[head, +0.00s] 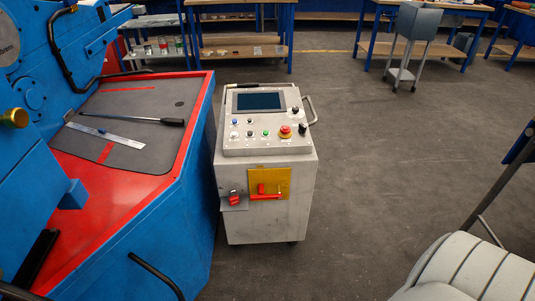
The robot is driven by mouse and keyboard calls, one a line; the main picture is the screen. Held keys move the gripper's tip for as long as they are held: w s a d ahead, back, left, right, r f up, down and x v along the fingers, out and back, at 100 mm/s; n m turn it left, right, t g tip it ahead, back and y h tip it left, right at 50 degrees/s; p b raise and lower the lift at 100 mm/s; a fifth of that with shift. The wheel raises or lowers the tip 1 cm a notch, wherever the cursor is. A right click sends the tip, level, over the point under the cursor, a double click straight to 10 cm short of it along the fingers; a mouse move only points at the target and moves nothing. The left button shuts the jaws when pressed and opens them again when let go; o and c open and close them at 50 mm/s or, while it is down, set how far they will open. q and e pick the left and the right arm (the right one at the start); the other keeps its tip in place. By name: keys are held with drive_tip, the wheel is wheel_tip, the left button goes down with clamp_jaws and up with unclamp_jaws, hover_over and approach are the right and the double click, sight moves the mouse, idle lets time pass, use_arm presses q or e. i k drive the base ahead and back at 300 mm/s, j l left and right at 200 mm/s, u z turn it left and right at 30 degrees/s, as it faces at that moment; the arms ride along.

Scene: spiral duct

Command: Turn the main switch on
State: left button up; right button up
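A grey control cabinet (265,222) stands on the floor in the middle of the head view. On its front is a yellow plate (283,178) with a red switch handle (265,196) that looks like the main switch. The handle's long part lies about level, and a short red piece stands up at its left. Left of the plate is a smaller grey plate with a red part (235,199), too small to make out. Neither of my grippers is in view.
The cabinet's sloped top has a dark screen (258,101), several buttons and a red emergency stop (285,131). A blue and red machine (190,215) stands close at the left. A grey ribbed object (470,270) fills the lower right. Floor right of the cabinet is clear.

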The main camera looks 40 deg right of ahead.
sight(302, 128)
drive_tip(key=z, duration=1.4)
